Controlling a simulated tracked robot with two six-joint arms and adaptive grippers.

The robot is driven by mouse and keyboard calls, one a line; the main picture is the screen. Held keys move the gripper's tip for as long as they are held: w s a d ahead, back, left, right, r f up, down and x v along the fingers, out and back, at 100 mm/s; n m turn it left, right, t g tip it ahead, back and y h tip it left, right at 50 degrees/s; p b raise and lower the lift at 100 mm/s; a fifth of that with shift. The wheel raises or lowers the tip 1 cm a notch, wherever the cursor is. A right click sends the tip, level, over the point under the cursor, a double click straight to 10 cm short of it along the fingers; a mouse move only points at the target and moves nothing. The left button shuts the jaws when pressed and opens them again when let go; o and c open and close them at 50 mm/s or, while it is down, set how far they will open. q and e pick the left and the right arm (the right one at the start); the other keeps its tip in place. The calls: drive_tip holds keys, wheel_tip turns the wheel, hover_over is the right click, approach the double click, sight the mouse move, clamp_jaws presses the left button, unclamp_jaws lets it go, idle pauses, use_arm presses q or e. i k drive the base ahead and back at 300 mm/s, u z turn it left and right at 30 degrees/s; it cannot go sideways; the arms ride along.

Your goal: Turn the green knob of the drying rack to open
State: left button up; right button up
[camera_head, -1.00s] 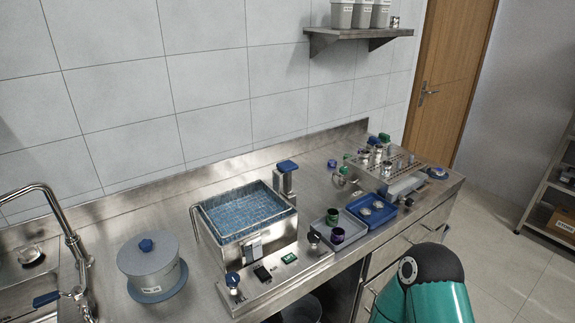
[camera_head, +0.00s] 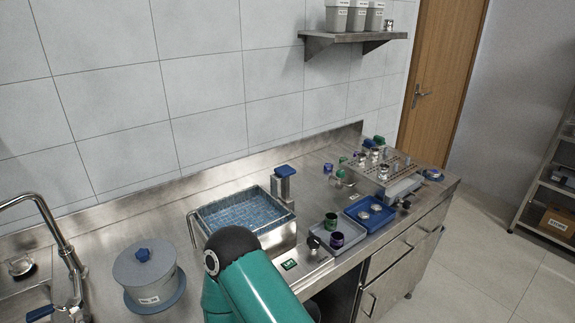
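The drying rack (camera_head: 403,163), a metal block with a perforated top and small metal pieces standing on it, is at the right end of the steel counter. A small green knob-like part (camera_head: 340,173) shows by its left side, and another green part (camera_head: 379,140) shows behind it. I cannot tell which is the rack's knob or how it is turned. A teal arm of mine with a black joint (camera_head: 235,243) rises from the bottom centre, well left of the rack. Neither gripper is in view.
A wire-handled basin of blue liquid (camera_head: 247,212) is partly hidden by my arm. A blue tray (camera_head: 369,213) and a grey tray (camera_head: 322,234) with cups lie before the rack. A lidded grey pot (camera_head: 148,277) and a sink tap (camera_head: 45,205) are at left.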

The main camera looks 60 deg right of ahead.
sight(340, 174)
drive_tip(key=z, duration=0.3)
drive_tip(key=i, duration=0.2)
drive_tip(key=u, duration=1.8)
drive_tip(key=k, duration=1.65)
drive_tip(key=z, duration=0.6)
drive_tip(key=k, duration=0.95)
drive_tip(key=z, duration=1.1)
drive_tip(key=i, duration=0.55)
drive_tip(key=z, duration=0.1)
